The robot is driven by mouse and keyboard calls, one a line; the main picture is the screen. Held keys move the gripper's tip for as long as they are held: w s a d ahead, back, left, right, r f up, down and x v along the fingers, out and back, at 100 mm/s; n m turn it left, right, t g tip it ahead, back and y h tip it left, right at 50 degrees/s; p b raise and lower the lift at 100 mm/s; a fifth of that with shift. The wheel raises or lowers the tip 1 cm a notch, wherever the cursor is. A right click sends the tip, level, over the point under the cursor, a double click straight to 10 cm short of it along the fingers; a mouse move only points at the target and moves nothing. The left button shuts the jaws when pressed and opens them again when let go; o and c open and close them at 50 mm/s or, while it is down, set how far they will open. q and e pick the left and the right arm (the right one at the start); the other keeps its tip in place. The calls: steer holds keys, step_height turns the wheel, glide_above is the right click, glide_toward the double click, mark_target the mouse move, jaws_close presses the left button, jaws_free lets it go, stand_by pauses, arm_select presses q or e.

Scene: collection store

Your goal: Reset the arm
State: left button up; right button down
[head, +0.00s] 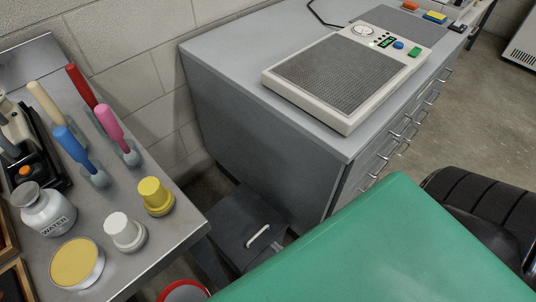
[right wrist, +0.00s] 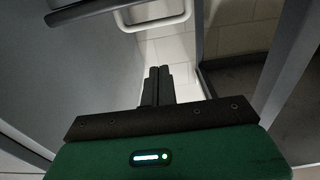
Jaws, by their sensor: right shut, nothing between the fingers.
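My right gripper (right wrist: 159,72) shows in the right wrist view. Its two dark fingers are together at the middle of the picture, with nothing between them, in front of the dark crossbar and green housing. The fingers point into a gap between grey panels, with pale tiles beyond. They appear clear of the surfaces around them, though the exact distance cannot be told. In the head view a large green surface at the lower right looks like part of my own right arm; the right fingertips are not visible there. My left gripper is in neither view.
A grey drawer cabinet (head: 256,153) carries a flat device with a perforated plate (head: 340,72). A metal table (head: 168,238) at left holds several brushes, a water bottle (head: 47,210), a yellow jar (head: 155,197) and a white jar (head: 124,231). A dark box (head: 240,222) stands between them.

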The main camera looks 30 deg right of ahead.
steer(key=shift+v, duration=0.85)
